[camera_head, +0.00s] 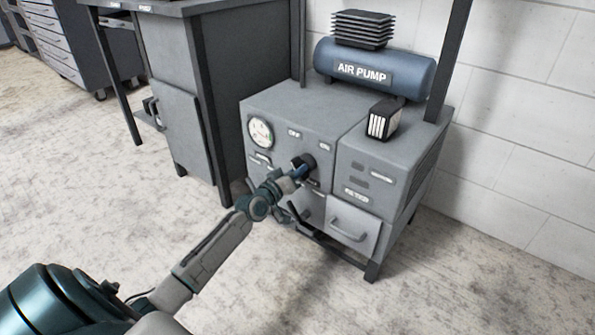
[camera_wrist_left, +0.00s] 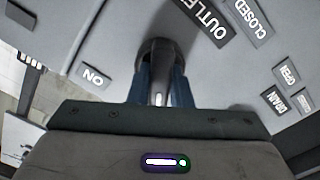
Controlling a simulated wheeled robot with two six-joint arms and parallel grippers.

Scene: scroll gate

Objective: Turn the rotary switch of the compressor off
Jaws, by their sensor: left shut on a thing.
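The compressor (camera_head: 285,115) is a grey cabinet with a blue tank labelled AIR PUMP (camera_head: 375,70) on top. Its dark rotary switch (camera_head: 308,160) is on the front panel, below the OFF label (camera_head: 294,132) and the ON label (camera_head: 325,147). My left gripper (camera_head: 299,172) reaches it from the lower left and is shut on the switch. In the left wrist view the two fingers (camera_wrist_left: 160,88) sit on either side of the dark switch (camera_wrist_left: 158,50), with the ON label (camera_wrist_left: 93,76) to the left. The fingers partly hide the switch, so I cannot tell its setting. My right gripper is not in view.
A round gauge (camera_head: 260,132) is left of the switch. A drawer with a handle (camera_head: 352,223) is lower right. A grey workbench (camera_head: 235,80) stands close on the left, and a white block wall (camera_head: 530,130) is behind. The floor in front is clear.

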